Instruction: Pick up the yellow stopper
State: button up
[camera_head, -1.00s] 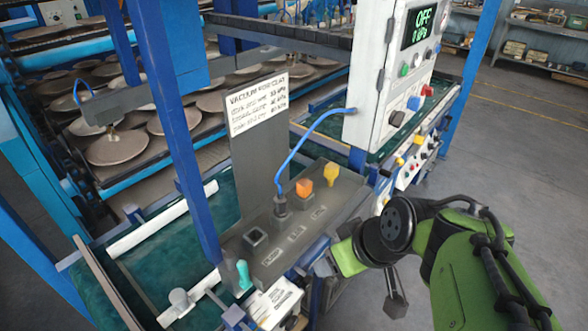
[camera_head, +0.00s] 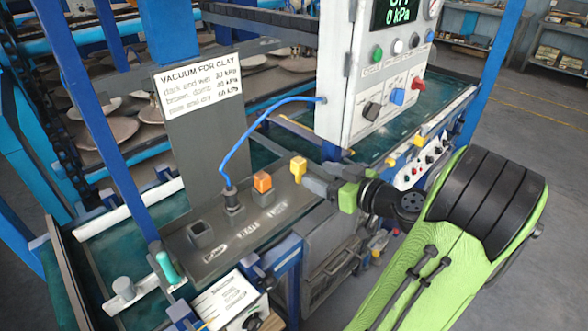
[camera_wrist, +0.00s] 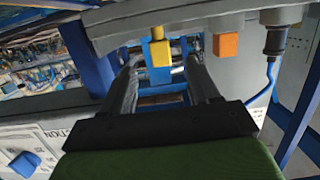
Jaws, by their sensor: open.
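The yellow stopper (camera_head: 298,167) stands upright at the right end of a grey box's top. My gripper (camera_head: 307,181) reaches in from the right, its fingertips close beside the stopper. In the wrist view, the yellow stopper (camera_wrist: 160,53) shows between the tips of my open gripper (camera_wrist: 164,66), with a visible gap on each side. I cannot tell whether the fingers reach fully around it. Nothing is held.
An orange block (camera_head: 262,182) stands left of the stopper, then a dark plug with a blue hose (camera_head: 222,155) and an empty square socket (camera_head: 200,235). A white control panel (camera_head: 345,90) rises behind. A sign (camera_head: 200,85) stands at the back left.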

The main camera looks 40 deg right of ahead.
aim_at(298, 171)
jog(key=w, duration=0.3)
jog(key=w+f, duration=0.1)
jog(key=w, duration=0.5)
jog(key=shift+w+a+f, duration=0.15)
jog(key=shift+w+f, duration=0.1)
jog(key=shift+f, duration=0.05)
jog(key=c, duration=1)
